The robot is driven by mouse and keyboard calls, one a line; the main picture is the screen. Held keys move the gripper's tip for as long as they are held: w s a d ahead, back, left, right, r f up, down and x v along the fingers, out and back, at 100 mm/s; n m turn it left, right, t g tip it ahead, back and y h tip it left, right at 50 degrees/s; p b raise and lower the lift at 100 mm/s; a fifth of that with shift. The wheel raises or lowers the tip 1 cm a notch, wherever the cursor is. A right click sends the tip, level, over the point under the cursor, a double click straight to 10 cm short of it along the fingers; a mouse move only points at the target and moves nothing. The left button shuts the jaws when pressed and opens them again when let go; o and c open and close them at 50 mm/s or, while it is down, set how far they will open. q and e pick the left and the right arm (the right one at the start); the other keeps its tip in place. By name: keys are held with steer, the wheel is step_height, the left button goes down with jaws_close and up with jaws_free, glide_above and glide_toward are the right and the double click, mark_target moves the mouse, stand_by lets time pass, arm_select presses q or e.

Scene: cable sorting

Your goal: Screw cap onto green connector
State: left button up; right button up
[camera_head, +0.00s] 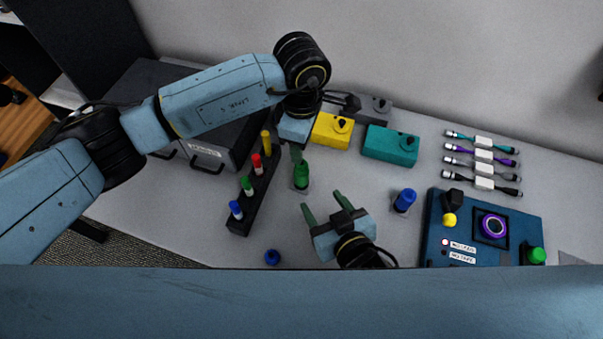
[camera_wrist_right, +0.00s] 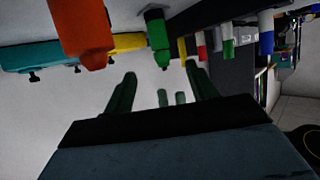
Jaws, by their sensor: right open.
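The green connector (camera_head: 301,174) stands upright on a pale base in the head view. It shows upside down in the right wrist view (camera_wrist_right: 158,35) with a narrower dark tip; I cannot tell whether that tip is a cap. My right gripper (camera_head: 325,206) is open and empty, to the lower right of the connector and apart from it. Its fingers (camera_wrist_right: 160,85) spread in the wrist view. My left gripper (camera_head: 296,150) hangs just behind the connector, mostly hidden by its arm. The wrist view shows its two thin fingers apart. A small blue cap (camera_head: 272,257) lies near the front edge.
A dark rack (camera_head: 238,225) of coloured pegs stands left of the connector. A yellow box (camera_head: 332,130) and teal box (camera_head: 390,145) stand behind. A blue connector (camera_head: 404,201) and blue panel (camera_head: 480,210) are to the right. An orange cylinder (camera_wrist_right: 82,30) is near the wrist camera.

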mark_target(304, 177)
steer(key=x, duration=1.3)
steer(key=shift+r, duration=0.1)
arm_select(q)
steer(key=shift+c, duration=0.4)
arm_select(e)
jaws_close()
arm_select(q)
steer(key=shift+c, duration=0.6)
steer(key=n, duration=0.4)
steer(key=shift+d+r, duration=0.15)
steer(key=n, duration=0.5)
steer(key=shift+f, duration=0.25)
steer(key=shift+f, duration=3.9)
